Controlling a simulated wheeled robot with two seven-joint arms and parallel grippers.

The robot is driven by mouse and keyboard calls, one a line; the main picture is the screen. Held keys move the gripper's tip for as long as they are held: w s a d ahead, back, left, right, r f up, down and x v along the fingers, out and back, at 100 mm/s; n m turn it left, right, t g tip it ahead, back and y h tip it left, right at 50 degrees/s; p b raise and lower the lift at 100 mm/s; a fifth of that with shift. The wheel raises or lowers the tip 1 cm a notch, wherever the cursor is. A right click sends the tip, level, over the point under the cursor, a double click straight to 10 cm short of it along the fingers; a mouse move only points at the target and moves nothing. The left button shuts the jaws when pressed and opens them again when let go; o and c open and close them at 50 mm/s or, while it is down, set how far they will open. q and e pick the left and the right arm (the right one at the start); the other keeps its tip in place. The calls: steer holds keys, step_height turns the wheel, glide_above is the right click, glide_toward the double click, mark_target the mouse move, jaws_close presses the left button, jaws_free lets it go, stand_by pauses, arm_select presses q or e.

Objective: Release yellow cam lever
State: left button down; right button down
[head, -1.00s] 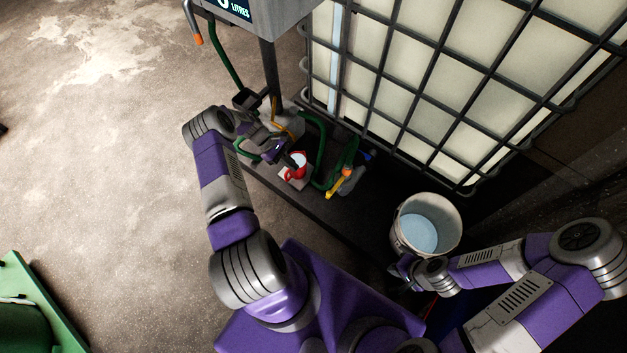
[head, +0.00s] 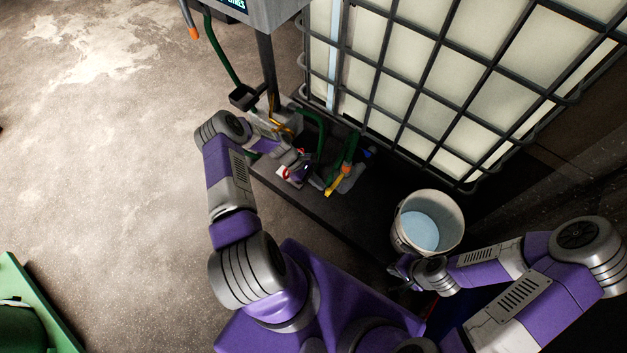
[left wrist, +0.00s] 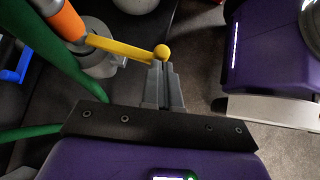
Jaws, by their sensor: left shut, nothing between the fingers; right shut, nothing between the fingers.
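The yellow cam lever (head: 335,187) sticks out from the orange fitting at the end of the green hose on the dark platform. In the left wrist view the lever (left wrist: 120,46) runs from the orange part (left wrist: 62,18) to a round yellow knob. My left gripper (head: 313,174) is beside the lever, to its left. Its shut, empty fingers (left wrist: 161,68) show in the left wrist view with their tips right at the knob; I cannot tell if they touch. My right gripper (head: 400,267) is shut by the bucket, partly hidden.
A white bucket (head: 455,228) with bluish liquid stands at the right. A caged pale tank (head: 400,90) rises behind the platform. A green hose (head: 322,130) loops close by; a blue part (head: 369,153) lies behind.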

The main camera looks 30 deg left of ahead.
stand_by(0.3)
arm_select(q)
steer(key=shift+s+d+n+t+p, duration=0.15)
steer(key=shift+d+n+t+p, duration=0.05)
steer(key=shift+n+t+p, duration=0.35)
